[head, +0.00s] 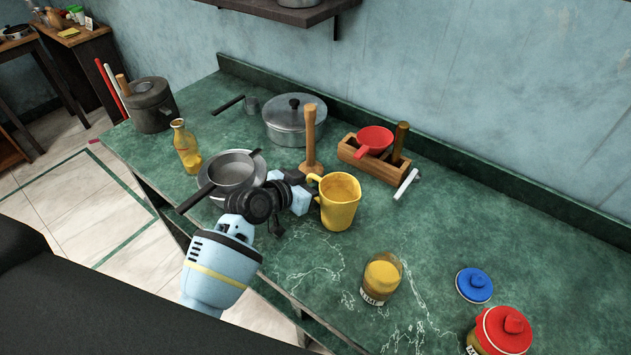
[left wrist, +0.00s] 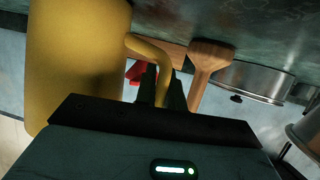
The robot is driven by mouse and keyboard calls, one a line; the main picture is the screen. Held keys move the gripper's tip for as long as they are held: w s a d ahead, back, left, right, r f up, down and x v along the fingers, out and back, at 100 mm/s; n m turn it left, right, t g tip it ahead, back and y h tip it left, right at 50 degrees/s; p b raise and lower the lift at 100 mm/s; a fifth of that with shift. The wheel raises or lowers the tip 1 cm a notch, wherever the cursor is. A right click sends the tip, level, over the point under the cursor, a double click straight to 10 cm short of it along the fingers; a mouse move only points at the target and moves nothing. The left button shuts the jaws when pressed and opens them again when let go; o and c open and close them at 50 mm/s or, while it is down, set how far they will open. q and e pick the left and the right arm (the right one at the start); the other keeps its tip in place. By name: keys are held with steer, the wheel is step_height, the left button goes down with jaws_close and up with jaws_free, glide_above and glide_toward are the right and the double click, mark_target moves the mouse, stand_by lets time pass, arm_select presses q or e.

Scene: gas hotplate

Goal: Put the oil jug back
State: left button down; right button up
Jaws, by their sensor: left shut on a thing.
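A yellow jug (head: 340,204) stands upright at the middle of the green counter, with a yellowish content showing at its open top. My left gripper (head: 308,196) reaches in from the left and is shut on the jug's handle. In the left wrist view the jug (left wrist: 75,60) fills the upper left, and its handle (left wrist: 150,50) runs down between the fingers (left wrist: 162,88). I cannot tell whether the jug's base touches the counter. My right gripper is in neither view.
A wooden caddy (head: 375,161) with a red ladle (head: 375,139) stands behind the jug. A wooden masher (head: 310,140), lidded pot (head: 292,122), grey pan (head: 231,172) and oil bottle (head: 186,148) are to the left. A glass jar (head: 381,279) stands at front right.

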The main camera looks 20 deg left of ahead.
arm_select(q)
steer(key=shift+f, duration=0.1)
steer(key=c, duration=1.5)
jaws_free()
steer(key=shift+s+a+r, duration=0.1)
steer(key=shift+s+r, duration=0.05)
steer(key=shift+r, duration=0.1)
steer(key=v, duration=1.1)
steer(key=shift+s, duration=0.3)
steer(key=shift+a, duration=0.15)
